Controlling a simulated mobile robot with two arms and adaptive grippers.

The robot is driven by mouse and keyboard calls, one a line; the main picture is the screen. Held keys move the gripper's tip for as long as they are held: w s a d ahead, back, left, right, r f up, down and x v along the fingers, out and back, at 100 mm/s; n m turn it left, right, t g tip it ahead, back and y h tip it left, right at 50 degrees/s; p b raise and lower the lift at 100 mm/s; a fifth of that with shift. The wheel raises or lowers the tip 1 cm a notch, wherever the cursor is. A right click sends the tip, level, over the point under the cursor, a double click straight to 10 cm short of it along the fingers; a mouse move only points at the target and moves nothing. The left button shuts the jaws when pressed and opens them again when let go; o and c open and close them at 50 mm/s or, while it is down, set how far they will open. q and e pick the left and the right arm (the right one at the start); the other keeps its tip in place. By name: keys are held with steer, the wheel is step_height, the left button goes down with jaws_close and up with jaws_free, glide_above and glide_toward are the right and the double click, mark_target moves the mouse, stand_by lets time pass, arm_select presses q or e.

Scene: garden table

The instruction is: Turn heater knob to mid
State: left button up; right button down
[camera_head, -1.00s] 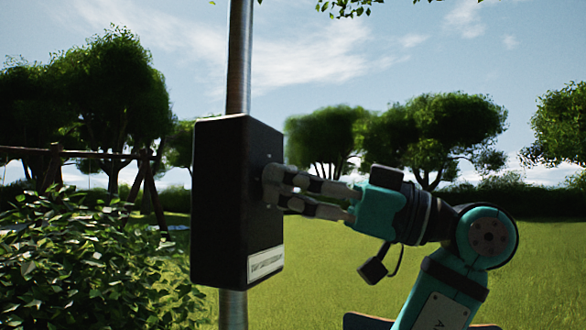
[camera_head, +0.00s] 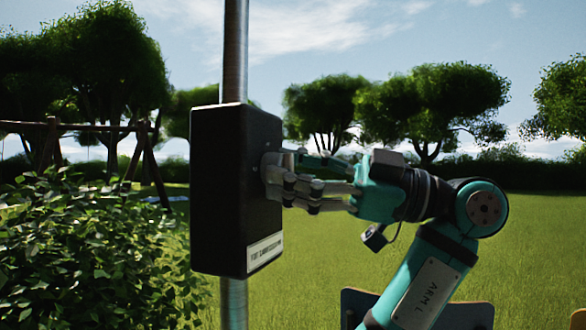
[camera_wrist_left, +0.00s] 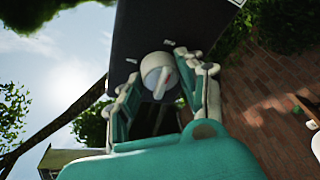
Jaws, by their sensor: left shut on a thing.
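A black heater control box (camera_head: 222,190) with a white label low on its front is fixed to a metal pole. Its pale round knob (camera_wrist_left: 158,72) has a raised grip bar and sits between my fingers in the left wrist view. In the head view the knob (camera_head: 268,167) is mostly hidden by the fingertips. My left gripper (camera_head: 276,180) is shut on the knob, with its fingers on either side of it; it also shows in the left wrist view (camera_wrist_left: 166,88). The knob's exact setting cannot be read. My right gripper is not in view.
The metal pole (camera_head: 234,55) runs above and below the box. A leafy bush (camera_head: 90,250) stands at the left. Open grass lies to the right, with trees behind. Brick paving (camera_wrist_left: 265,100) shows in the left wrist view.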

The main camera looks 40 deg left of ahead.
arm_select(q)
steer(key=o, duration=1.2)
steer(key=shift+c, duration=0.2)
steer(key=v, duration=0.7)
steer(key=shift+d, duration=0.25)
steer(key=shift+w+f, duration=0.15)
steer(key=shift+w, duration=0.05)
